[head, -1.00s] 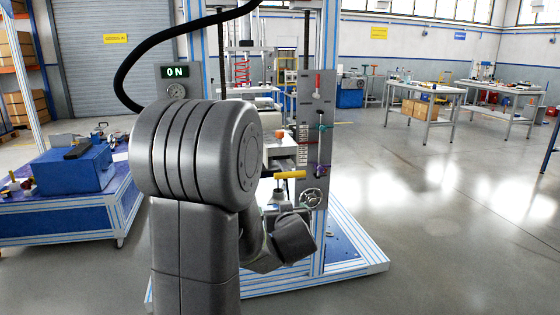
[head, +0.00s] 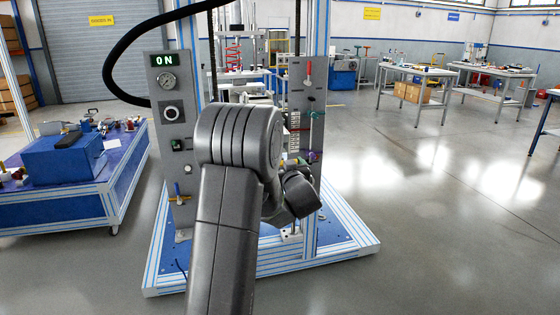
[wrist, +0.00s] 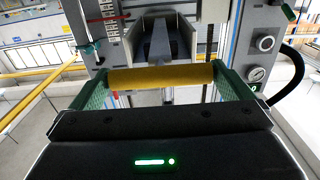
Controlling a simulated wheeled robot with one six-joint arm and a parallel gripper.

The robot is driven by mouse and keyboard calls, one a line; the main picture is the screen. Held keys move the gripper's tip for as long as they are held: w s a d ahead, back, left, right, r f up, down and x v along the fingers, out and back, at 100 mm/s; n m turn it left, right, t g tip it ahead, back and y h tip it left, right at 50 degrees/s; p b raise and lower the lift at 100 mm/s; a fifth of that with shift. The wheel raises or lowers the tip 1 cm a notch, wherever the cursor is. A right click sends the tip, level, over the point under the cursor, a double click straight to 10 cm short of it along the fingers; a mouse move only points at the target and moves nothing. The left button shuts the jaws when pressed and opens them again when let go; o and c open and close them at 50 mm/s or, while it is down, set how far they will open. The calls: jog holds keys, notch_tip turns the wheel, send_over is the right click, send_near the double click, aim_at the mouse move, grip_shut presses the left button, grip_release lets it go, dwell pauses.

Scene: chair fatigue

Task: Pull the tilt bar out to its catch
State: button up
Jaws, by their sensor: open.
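The yellow bar (wrist: 160,77), which looks like the tilt bar, runs across the wrist view just beyond my gripper's dark body. My gripper (wrist: 162,88) is open, its green fingers at either end of the bar. I cannot tell whether the fingers touch the bar. A dark channel between grey plates (wrist: 190,38) shows behind the bar.
The left panel (head: 170,140) carries a lit ON sign, a gauge and knobs. The right panel (head: 308,85) has a red lever and coloured knobs. A blue cart (head: 75,205) stands left. The floor on the right is open, with workbenches (head: 415,72) behind.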

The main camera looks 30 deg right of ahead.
jog(key=shift+x, duration=1.75)
jog(key=c, duration=1.1)
jog(key=v, duration=0.3)
jog(key=shift+s+b, duration=0.25)
jog(key=shift+b, duration=0.1)
jog(key=shift+w+f, duration=0.1)
jog(key=shift+f, duration=0.05)
